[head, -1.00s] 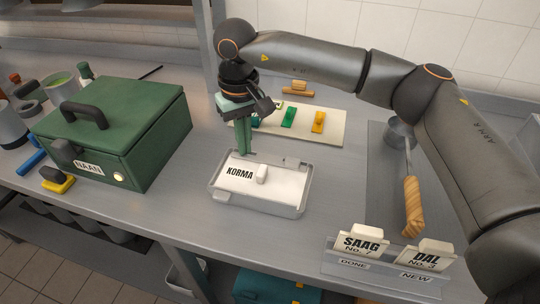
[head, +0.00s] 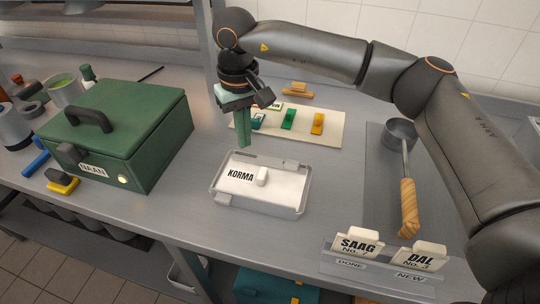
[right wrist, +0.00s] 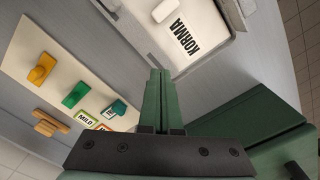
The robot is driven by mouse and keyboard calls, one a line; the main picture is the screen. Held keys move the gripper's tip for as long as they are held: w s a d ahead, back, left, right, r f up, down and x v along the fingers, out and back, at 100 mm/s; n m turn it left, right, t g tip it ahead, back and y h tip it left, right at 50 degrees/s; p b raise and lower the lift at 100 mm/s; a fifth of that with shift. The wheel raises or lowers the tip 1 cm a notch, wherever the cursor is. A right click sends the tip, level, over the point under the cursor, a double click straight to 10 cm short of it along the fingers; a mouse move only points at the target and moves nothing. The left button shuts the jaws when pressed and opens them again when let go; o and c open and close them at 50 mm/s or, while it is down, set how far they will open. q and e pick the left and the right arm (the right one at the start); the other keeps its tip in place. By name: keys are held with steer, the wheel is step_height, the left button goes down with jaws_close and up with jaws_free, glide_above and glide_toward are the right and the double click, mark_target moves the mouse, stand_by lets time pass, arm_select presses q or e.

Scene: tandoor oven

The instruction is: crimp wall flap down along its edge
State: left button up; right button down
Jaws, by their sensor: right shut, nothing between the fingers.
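The grey-rimmed tray (head: 302,184) holds a white lid marked KORMA (head: 285,182) with a small white knob. It lies flat on the steel counter. Its rim stands up around the lid; I cannot tell surely which wall part is the flap or how far it is folded. My right gripper (head: 243,143) points down just behind the tray's far left corner. Its green fingers are together, empty and apart from the tray. In the right wrist view the shut fingers (right wrist: 157,76) are beside the tray's edge (right wrist: 207,62), with the KORMA lid (right wrist: 188,20) beyond. My left gripper is out of view.
A green NAAN box (head: 150,125) stands left of the tray. Behind is a cream board (head: 333,131) with coloured tabs. Right are a ladle with a wooden handle (head: 408,205) and a rack with SAAG (head: 358,243) and DAL (head: 418,256) cards. Counter before the tray is narrow.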

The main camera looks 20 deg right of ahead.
steer(key=shift+r, duration=0.1)
steer(key=shift+r+p, duration=1.45)
steer(key=shift+r, duration=0.5)
steer(key=shift+f, duration=0.1)
